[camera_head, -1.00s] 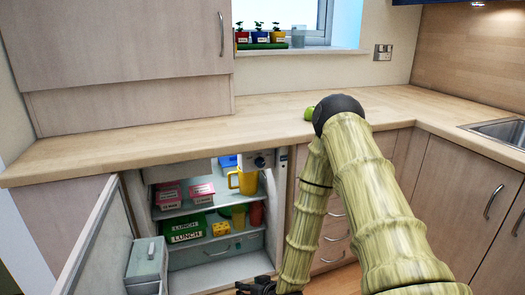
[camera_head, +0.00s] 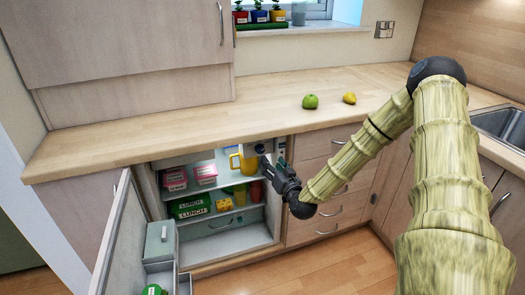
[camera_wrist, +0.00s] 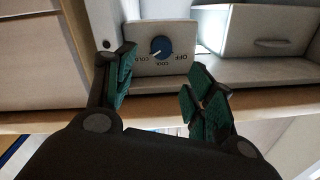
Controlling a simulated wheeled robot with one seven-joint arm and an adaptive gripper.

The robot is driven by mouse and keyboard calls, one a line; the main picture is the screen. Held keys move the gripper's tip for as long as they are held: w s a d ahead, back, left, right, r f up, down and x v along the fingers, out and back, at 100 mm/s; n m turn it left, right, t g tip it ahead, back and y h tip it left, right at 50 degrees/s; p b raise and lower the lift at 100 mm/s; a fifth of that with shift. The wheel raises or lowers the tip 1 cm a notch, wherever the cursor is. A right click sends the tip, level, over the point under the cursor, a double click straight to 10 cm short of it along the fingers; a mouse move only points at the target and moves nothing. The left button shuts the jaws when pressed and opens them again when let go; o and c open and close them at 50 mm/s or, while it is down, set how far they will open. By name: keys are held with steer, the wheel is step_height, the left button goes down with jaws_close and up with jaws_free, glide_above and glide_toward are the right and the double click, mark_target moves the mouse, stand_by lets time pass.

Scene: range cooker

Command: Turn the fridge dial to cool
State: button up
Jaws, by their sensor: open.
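The fridge dial (camera_wrist: 161,47) is a round blue knob on a pale panel, clear in the wrist view, between and beyond my fingertips. The panel reads COLD, COOL and OFF, upside down in that view. A light pointer mark shows on the knob, but its exact setting is hard to tell. My gripper (camera_wrist: 160,88) is open and empty, its fingers apart and not touching the dial. In the head view my gripper (camera_head: 271,163) is at the right side of the open fridge's mouth, and the dial is too small or covered to make out.
The open fridge door (camera_head: 118,235) stands at the left. A yellow jug (camera_head: 246,163) is close to my gripper on the upper shelf, with pink boxes and green lunch boxes (camera_head: 190,207) further left. A green apple (camera_head: 310,101) and a yellow fruit (camera_head: 349,98) lie on the worktop above.

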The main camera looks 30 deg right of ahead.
mark_target(262, 150)
steer(key=w, duration=0.3)
steer(key=w+d, duration=0.1)
steer(key=w, duration=0.5)
steer(key=shift+w+d, duration=0.15)
steer(key=shift+d, duration=0.15)
steer(key=c, duration=1)
